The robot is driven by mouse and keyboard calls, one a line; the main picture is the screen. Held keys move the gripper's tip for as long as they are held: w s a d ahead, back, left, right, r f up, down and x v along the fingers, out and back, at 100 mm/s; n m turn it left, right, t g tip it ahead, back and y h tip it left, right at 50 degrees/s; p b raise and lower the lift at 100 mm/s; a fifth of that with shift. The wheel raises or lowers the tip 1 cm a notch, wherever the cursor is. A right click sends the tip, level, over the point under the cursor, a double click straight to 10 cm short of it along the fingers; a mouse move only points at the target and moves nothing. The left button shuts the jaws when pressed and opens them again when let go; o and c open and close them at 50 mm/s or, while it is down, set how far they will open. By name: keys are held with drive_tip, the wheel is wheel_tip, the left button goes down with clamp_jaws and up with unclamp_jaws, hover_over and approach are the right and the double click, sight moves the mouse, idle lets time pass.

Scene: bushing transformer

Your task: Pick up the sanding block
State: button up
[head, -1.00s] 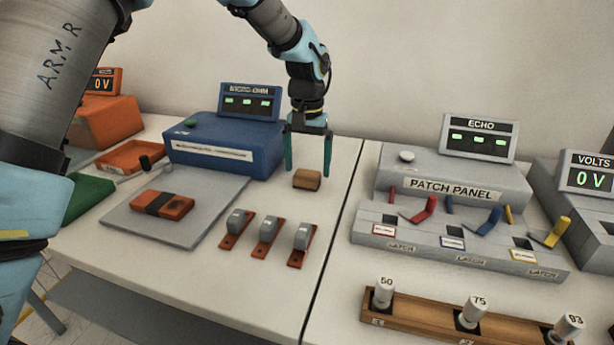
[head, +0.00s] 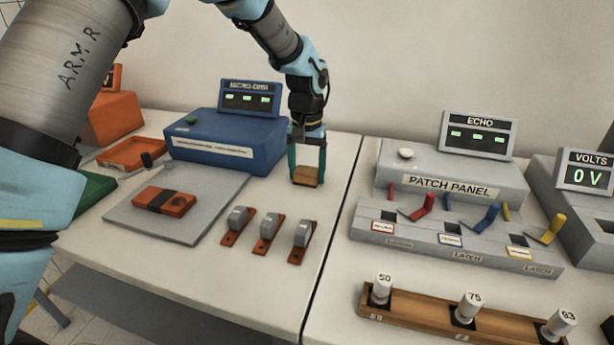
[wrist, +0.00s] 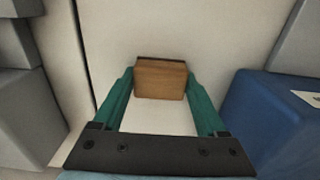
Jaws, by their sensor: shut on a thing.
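The sanding block is a small brown block (head: 306,176) with a darker edge, at the right end of the left table, just right of the blue micro-ohm unit. My gripper (head: 307,178) points down over it, with one green finger on each side. In the wrist view the block (wrist: 161,79) sits between the two fingertips of my gripper (wrist: 160,82), which are shut on its sides. I cannot tell whether the block is touching the table or slightly above it.
The blue micro-ohm box (head: 225,142) stands close to the left of my gripper. Several grey switches on orange bases (head: 268,229) are in front. An orange device with a dark band (head: 165,201) lies on a grey mat (head: 190,227). The grey patch panel (head: 455,188) is to the right.

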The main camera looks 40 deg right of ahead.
sight(307, 170)
drive_tip(key=c, duration=0.4)
wheel_tip(307, 170, up, 10)
drive_tip(key=b, duration=0.2)
drive_tip(key=shift+b, duration=0.3)
